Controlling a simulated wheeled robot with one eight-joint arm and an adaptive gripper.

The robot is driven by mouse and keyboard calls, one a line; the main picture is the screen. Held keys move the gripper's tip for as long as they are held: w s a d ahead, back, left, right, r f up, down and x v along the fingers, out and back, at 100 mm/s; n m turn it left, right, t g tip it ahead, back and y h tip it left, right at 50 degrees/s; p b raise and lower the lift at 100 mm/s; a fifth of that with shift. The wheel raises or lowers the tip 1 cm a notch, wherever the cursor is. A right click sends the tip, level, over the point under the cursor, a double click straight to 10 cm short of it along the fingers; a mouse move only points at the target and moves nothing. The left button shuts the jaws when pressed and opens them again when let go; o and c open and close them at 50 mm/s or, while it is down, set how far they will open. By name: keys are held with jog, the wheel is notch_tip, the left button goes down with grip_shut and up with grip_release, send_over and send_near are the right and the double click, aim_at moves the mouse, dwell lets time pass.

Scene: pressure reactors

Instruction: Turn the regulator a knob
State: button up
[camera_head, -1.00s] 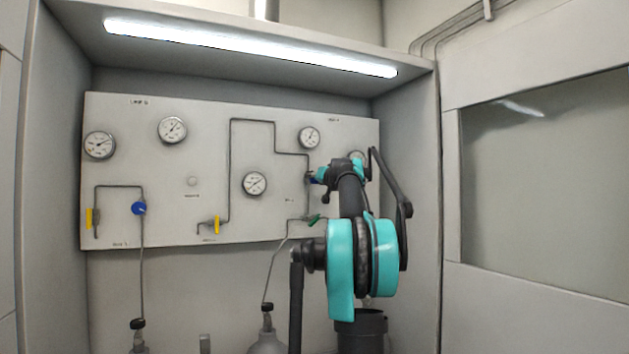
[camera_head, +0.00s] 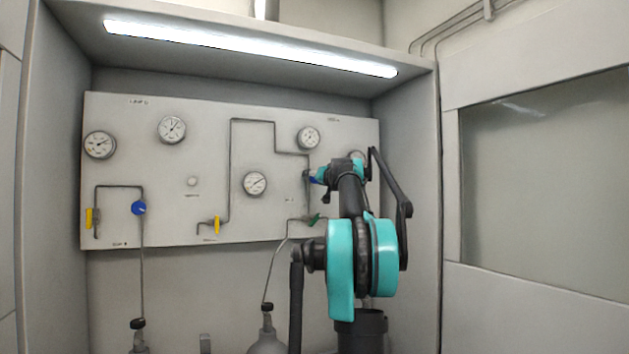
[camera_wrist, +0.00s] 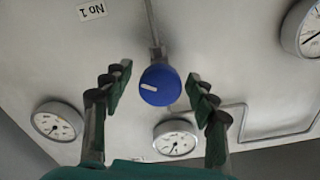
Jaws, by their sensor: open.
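A round blue knob (camera_wrist: 160,86) with a white pointer line is on the grey panel, in the middle of the wrist view. The pointer points left in that view. My gripper (camera_wrist: 159,73) is open, with one dark green padded finger on each side of the knob and a visible gap to each. I cannot tell how far the fingertips are from the panel. In the head view, a small part of this blue knob (camera_head: 313,180) shows at the right of the panel, just left of my gripper's teal end. My arm hides the panel's lower right part.
Another blue knob (camera_head: 138,208) is at the panel's left. Yellow handles (camera_head: 217,225), a green valve handle (camera_head: 314,220), pipes and several gauges (camera_head: 255,184) stick out from the panel. In the wrist view, a gauge (camera_wrist: 176,140) lies beyond the knob, between the fingers.

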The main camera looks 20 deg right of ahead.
jog(key=shift+s, duration=0.15)
jog(key=s, duration=1.1)
jog(key=shift+s+d, duration=0.2)
jog(key=shift+s, duration=0.15)
jog(key=s+a+f+n+g+y, duration=0.1)
jog(key=s+a+f+n+g, duration=0.2)
jog(key=a+f, duration=0.75)
jog(key=s+a+f+g+y, duration=0.2)
jog(key=s+a+f, duration=0.25)
jog(key=f, duration=1.05)
jog(key=s+a+f+n+g+y, duration=0.1)
jog(key=s+a+f+n+g, duration=0.15)
jog(key=a+f, duration=0.8)
jog(key=s+f+m+g+h, duration=0.1)
jog(key=s+f+g+h, duration=0.3)
jog(key=s+f, duration=2.4)
notch_tip(320, 180, down, 3)
jog(key=shift+s+d+f+g+h, duration=0.1)
jog(key=shift+s+d+g+h, duration=0.15)
jog(key=shift+g, duration=0.9)
